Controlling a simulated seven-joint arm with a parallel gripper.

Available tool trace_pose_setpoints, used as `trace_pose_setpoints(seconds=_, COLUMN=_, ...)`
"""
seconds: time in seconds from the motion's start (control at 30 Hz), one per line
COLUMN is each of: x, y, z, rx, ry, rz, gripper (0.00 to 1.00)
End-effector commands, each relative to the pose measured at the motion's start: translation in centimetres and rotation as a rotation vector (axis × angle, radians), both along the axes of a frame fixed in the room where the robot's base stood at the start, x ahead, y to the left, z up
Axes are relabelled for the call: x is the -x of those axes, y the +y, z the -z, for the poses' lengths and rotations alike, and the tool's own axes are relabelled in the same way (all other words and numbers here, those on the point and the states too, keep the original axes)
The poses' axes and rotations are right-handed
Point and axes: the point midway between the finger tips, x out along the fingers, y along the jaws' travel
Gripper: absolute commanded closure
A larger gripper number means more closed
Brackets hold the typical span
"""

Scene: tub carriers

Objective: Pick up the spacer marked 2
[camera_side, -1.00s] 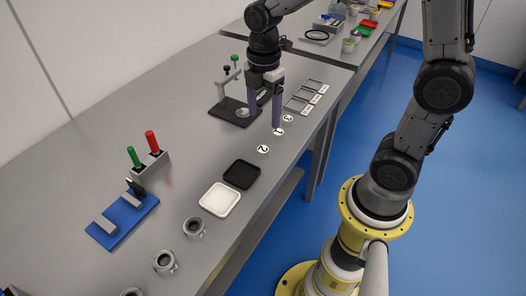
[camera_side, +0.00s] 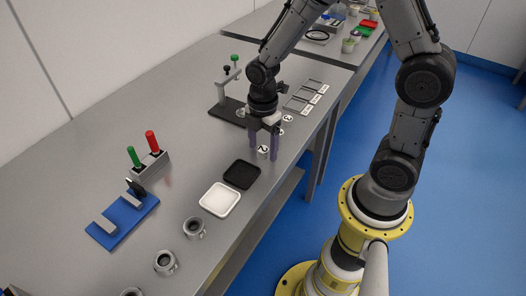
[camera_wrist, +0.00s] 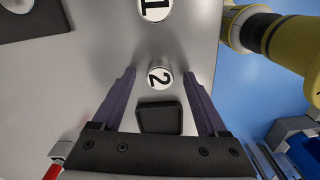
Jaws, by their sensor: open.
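The spacer marked 2 (camera_wrist: 159,78) is a small white disc with a black numeral, lying on the grey table. In the wrist view it sits between and a little beyond the fingertips of my gripper (camera_wrist: 165,73). In the side view the spacer (camera_side: 263,150) shows between the two purple fingers of my gripper (camera_side: 263,156). The gripper is open, points down and holds nothing. The fingertips are close to the table; whether they are level with the disc I cannot tell.
The spacer marked 1 (camera_wrist: 154,8) lies close by, with another numbered disc (camera_side: 287,118) behind. A black tray (camera_side: 242,174) and a white tray (camera_side: 220,199) are in front. A stand on a dark base (camera_side: 222,100) is at the back left. The table's right edge is near.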

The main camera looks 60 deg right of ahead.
Motion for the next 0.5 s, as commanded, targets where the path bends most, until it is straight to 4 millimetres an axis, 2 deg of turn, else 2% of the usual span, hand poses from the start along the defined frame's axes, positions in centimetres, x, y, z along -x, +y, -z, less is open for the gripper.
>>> trace_pose_setpoints(seconds=0.13, x=0.00, y=-0.01, z=-0.02, rx=0.000, ry=0.000, rz=0.000, gripper=0.24)
trace_pose_setpoints(seconds=0.5, x=-0.02, y=-0.01, z=-0.06, rx=0.000, ry=-0.001, rz=0.000, gripper=0.91)
